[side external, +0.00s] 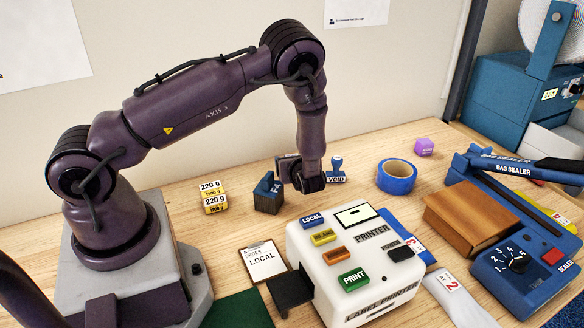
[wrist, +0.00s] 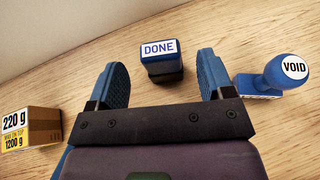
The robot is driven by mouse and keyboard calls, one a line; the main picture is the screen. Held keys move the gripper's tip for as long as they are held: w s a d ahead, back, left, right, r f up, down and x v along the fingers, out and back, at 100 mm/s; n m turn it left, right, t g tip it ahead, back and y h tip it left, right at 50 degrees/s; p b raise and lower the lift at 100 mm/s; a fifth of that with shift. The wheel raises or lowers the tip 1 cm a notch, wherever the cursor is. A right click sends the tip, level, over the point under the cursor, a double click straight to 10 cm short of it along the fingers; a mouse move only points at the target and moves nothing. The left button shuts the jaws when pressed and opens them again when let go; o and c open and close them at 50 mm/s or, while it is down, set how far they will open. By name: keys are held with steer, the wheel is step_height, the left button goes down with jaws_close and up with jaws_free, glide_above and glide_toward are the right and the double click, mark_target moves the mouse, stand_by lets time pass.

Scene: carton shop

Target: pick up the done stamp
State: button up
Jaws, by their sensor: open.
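The done stamp (wrist: 162,68) is a small blue block with a white label reading DONE and a dark base, standing on the wooden table in the wrist view. My gripper (wrist: 162,62) is open, with one blue finger on each side of the stamp's place in that view and a gap to both. I cannot tell how high the fingertips are above it.
The VOID stamp (wrist: 285,72) stands close by my right finger. The label printer (side external: 330,255) stands in front. A blue tape roll (side external: 396,177) is to the right.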

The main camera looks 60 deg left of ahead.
steer(key=x, duration=0.5)
steer(key=shift+w+a+f, duration=0.2)
steer(key=shift+a, duration=0.1)
steer(key=c, duration=1)
